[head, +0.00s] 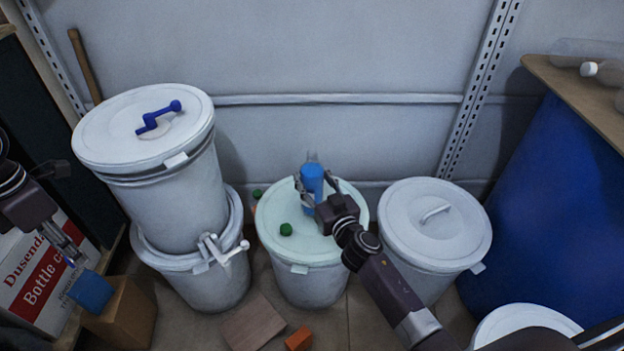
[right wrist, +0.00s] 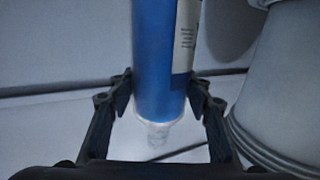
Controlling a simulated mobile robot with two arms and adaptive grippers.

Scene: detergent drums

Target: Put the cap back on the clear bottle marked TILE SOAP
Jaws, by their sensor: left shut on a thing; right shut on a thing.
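A bottle (head: 311,182) with blue contents and a clear, uncapped neck stands upright over the middle drum's pale green lid (head: 330,245). My right gripper (head: 318,196) is shut around its body. In the right wrist view the bottle (right wrist: 160,70) is between the fingers (right wrist: 165,90), with a cream label at its side; I cannot read it. A green cap-like piece (head: 286,229) lies on the same lid. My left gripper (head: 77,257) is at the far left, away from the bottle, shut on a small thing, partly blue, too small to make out.
A blue block (head: 92,291) is on a cardboard box (head: 125,312) below my left gripper. Stacked white drums (head: 165,200) stand between the left gripper and the bottle. A white drum (head: 435,225) and blue barrel (head: 545,210) are right. Clear bottles (head: 590,52) lie on a board.

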